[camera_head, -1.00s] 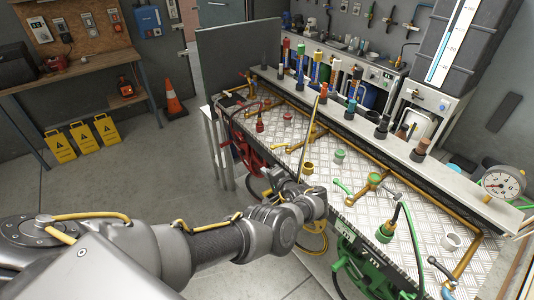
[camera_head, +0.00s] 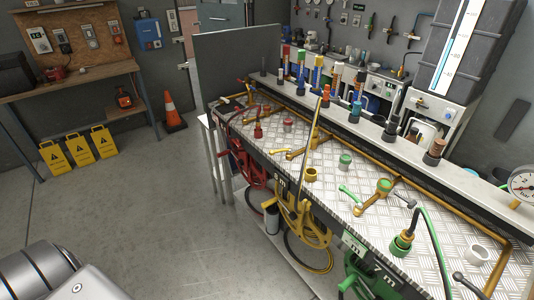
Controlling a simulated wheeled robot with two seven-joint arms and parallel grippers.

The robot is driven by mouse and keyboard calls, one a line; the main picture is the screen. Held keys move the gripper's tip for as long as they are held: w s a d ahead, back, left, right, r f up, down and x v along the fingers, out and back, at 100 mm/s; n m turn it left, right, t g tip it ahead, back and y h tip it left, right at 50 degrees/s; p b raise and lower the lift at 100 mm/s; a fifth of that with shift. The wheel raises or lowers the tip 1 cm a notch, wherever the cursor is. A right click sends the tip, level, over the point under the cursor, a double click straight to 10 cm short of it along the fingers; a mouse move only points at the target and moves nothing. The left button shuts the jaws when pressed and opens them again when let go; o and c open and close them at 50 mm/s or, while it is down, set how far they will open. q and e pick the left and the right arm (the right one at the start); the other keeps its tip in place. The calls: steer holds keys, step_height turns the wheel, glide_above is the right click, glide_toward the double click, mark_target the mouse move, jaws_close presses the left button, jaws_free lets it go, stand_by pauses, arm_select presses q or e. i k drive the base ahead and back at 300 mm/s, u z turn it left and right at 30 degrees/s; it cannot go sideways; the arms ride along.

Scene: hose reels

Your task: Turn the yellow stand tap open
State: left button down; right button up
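What looks like the yellow stand tap (camera_head: 293,154) is a brass-yellow pipe fitting on the chequer-plate bench top (camera_head: 340,165), between the red and green fittings. Only a grey link of my arm shows at the lower left. Neither gripper is in view, and nothing of mine touches the tap.
The green fitting (camera_head: 384,186) and green nozzle (camera_head: 402,243) stand to the right; the red nozzle (camera_head: 258,131) is to the left. A raised shelf (camera_head: 390,143) with several coloured nozzles runs behind.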

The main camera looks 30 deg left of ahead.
mark_target(289, 150)
steer(key=u, duration=0.7)
steer(key=i, duration=1.1)
steer(key=z, duration=0.25)
